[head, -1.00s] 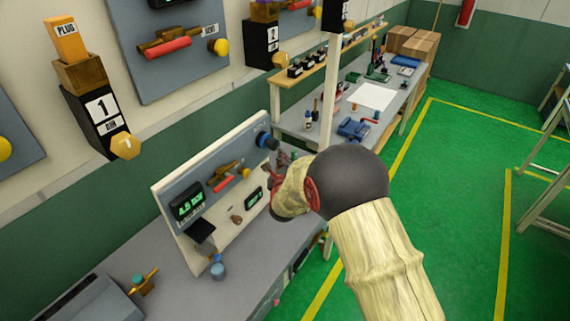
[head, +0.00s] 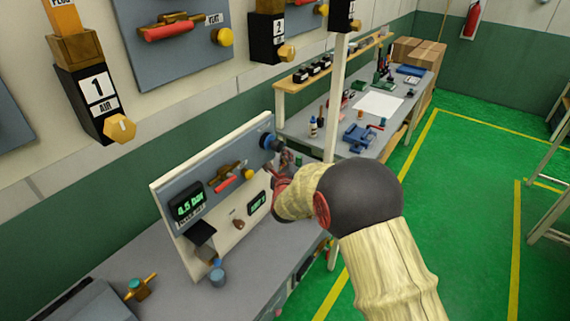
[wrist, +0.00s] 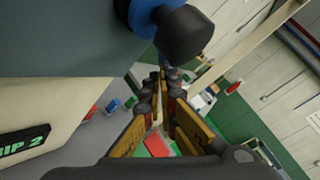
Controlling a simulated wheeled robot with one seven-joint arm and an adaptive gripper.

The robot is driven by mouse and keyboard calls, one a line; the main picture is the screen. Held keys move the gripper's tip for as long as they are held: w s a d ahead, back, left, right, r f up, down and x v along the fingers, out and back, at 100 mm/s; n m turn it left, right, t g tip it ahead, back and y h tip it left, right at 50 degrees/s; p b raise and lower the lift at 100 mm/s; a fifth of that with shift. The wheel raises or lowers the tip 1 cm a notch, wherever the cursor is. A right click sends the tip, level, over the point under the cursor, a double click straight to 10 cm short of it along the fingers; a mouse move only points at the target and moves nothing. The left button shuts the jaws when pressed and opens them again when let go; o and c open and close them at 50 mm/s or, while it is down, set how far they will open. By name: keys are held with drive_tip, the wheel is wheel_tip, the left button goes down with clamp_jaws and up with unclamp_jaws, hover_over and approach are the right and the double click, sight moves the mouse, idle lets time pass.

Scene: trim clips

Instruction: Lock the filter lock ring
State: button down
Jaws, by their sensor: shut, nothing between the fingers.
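The filter's blue ring (head: 266,140) is at the upper right end of the upright test panel (head: 222,190), with a dark rounded knob or bowl beside it. In the wrist view the blue ring (wrist: 141,16) is at the top, and the dark part (wrist: 183,36) sticks out to its right. My gripper (wrist: 160,84) is shut and empty, below the dark part and apart from it in that view. In the head view my gripper (head: 283,164) is just right of the panel's edge, below the ring, partly hidden by my arm. Whether the ring is locked cannot be told.
The panel carries a red-handled valve (head: 224,182), a pressure display (head: 188,205) reading 4.5 bar and a second display (head: 257,203). It stands on a grey bench (head: 255,255). A further bench with a blue vise (head: 358,134) lies beyond.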

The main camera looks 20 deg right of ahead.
drive_tip(key=b, duration=0.1)
drive_tip(key=t+b, duration=0.1)
drive_tip(key=b, duration=0.1)
drive_tip(key=shift+w+d+r+n, duration=0.15)
drive_tip(key=shift+w+r+n, duration=0.15)
drive_tip(key=shift+r, duration=0.1)
drive_tip(key=shift+r, duration=0.15)
drive_tip(key=shift+b, duration=0.3)
